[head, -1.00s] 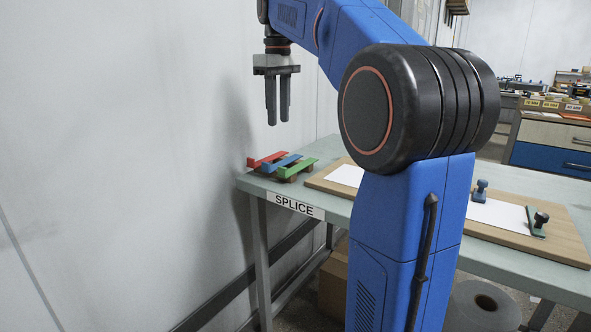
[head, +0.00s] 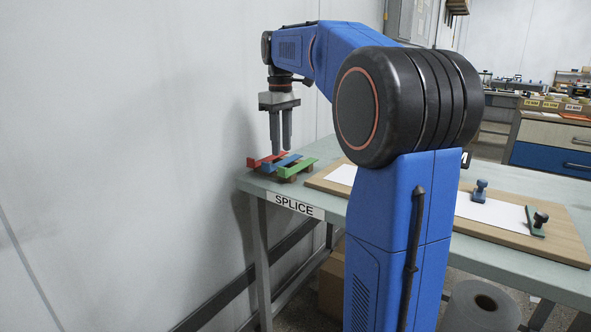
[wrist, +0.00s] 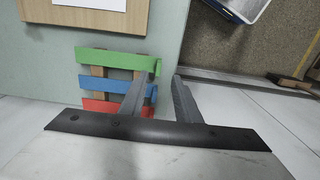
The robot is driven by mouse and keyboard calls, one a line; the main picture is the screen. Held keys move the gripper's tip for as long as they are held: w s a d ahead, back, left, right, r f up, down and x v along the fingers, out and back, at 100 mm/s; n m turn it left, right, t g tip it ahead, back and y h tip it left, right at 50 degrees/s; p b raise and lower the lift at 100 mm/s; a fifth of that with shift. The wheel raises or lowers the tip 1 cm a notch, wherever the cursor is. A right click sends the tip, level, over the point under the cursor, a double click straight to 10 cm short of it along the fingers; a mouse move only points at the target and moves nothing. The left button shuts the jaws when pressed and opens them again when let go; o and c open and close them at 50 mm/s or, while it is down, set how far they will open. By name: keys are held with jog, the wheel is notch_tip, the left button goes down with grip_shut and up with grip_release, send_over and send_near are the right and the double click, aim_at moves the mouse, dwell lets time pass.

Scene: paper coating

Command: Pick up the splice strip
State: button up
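Three flat strips, red (head: 259,161), blue (head: 275,167) and green (head: 300,168), lie side by side on a small wooden rack at the left end of the SPLICE table. The wrist view also shows the green strip (wrist: 110,59), the blue strip (wrist: 105,82) and the red strip (wrist: 98,104). I cannot tell which one the task means. My gripper (head: 281,152) points down just above the strips. In the wrist view my gripper (wrist: 164,80) has its fingers apart with nothing between them; one finger overlaps the right ends of the strips.
The SPLICE table (head: 343,206) has a wooden board (head: 560,232) with white paper (head: 490,211) and two handled pieces (head: 480,190) on it. A wall stands close at the left.

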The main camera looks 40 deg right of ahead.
jog(key=shift+w+d+f, duration=0.1)
jog(key=shift+w+f, duration=0.05)
jog(key=shift+f, duration=3.1)
grip_shut()
